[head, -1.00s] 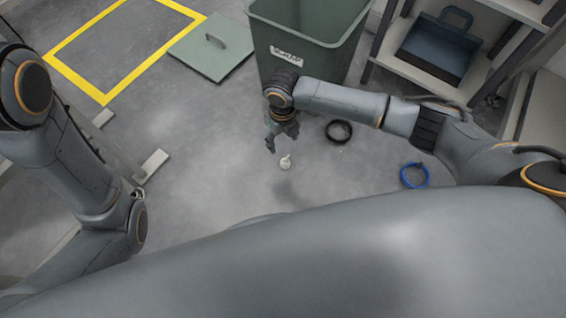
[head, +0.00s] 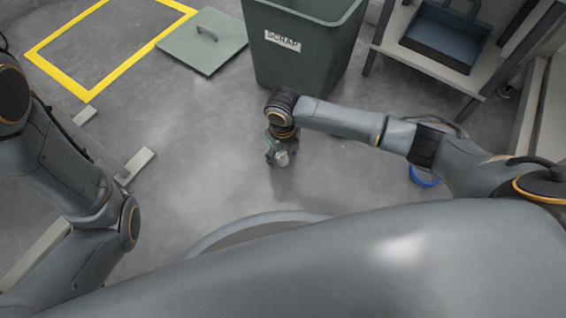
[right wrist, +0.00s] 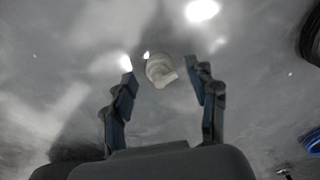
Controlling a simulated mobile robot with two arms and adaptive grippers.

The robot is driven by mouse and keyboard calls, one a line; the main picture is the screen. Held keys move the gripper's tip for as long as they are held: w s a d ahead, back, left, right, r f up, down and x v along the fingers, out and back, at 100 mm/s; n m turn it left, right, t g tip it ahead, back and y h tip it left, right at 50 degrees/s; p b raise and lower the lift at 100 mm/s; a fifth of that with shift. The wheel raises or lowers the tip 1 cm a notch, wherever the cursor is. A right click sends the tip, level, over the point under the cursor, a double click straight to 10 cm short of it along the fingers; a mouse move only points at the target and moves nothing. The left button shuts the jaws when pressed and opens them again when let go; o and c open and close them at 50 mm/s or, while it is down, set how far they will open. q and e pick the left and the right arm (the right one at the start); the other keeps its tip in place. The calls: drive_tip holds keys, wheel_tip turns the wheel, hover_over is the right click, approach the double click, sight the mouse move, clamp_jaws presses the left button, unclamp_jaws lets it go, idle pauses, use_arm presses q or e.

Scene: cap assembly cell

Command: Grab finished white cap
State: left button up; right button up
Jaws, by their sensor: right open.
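The small white cap (head: 282,158) is on the grey floor below the scrap bin, close by the fingers of my right gripper (head: 278,154). In the right wrist view, the cap (right wrist: 160,70) appears between the two spread fingertips of the right gripper (right wrist: 161,76), with a visible gap on each side. The right gripper is open and empty. My left arm shows at the left of the head view, but its gripper is out of view.
A green bin (head: 305,58) labelled SCRAP stands behind the right gripper. Its lid (head: 203,45) lies on the floor to the left. A shelf with a blue-grey tray (head: 443,38) is at upper right. A blue coil (head: 424,177) lies beneath my right arm.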

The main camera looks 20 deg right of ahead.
drive_tip(key=shift+f, duration=0.25)
drive_tip(key=c, duration=0.8)
drive_tip(key=shift+o, duration=0.2)
drive_tip(key=shift+r, duration=0.1)
